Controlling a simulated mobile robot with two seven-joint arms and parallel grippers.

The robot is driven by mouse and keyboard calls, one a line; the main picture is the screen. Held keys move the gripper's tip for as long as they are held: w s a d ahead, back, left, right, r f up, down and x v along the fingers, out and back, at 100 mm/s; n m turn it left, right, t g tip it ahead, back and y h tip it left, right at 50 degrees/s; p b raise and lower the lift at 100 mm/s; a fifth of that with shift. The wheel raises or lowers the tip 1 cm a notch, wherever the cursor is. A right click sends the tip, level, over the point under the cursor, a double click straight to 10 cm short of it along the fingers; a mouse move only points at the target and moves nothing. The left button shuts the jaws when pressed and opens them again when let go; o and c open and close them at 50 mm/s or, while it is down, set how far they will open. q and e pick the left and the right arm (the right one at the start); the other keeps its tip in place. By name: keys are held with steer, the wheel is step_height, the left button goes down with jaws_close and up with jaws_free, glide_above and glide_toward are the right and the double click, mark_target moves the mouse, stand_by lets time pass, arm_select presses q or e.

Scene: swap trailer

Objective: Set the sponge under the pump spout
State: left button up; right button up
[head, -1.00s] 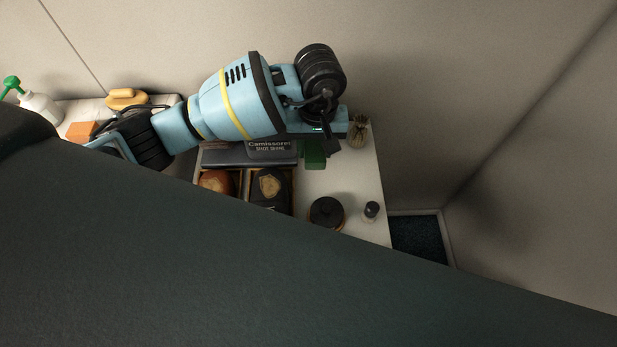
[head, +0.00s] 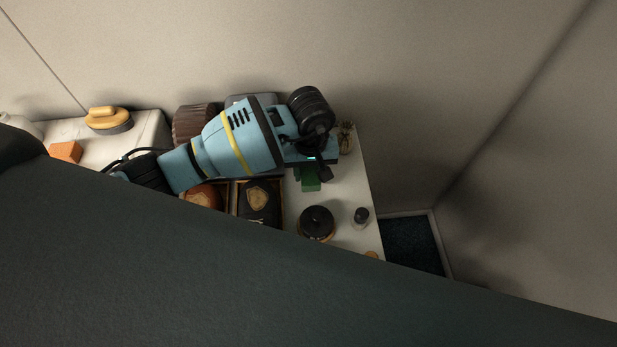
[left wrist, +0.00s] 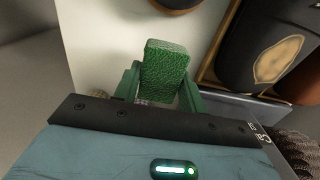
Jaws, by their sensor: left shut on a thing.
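A green textured block, which looks like the sponge (left wrist: 165,68), is between the green fingers of my left gripper (left wrist: 160,82) in the left wrist view. The gripper is shut on it. In the head view my left gripper (head: 310,176) is over the right part of the white table, with green showing below it. Its height above the table is hard to tell. A white bottle (head: 16,126) is cut off at the left edge of the head view; its green pump top and spout are out of frame. My right gripper is not in view.
An orange block (head: 66,152) and a yellow-handled brush (head: 108,119) are on the left surface. A wooden tray (head: 233,200) with round items, a dark round jar (head: 317,222) and a small shaker (head: 361,215) are near the gripper. A brown ribbed container (head: 192,123) is behind my arm.

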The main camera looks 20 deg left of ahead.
mark_target(310, 180)
arm_select(q)
steer(key=shift+f, duration=1.85)
steer(key=shift+f, duration=0.15)
steer(key=o, duration=0.9)
steer(key=shift+o, duration=0.2)
step_height(310, 180, up, 12)
steer(key=shift+f, duration=0.1)
steer(key=shift+r, duration=0.25)
steer(key=shift+o, duration=0.5)
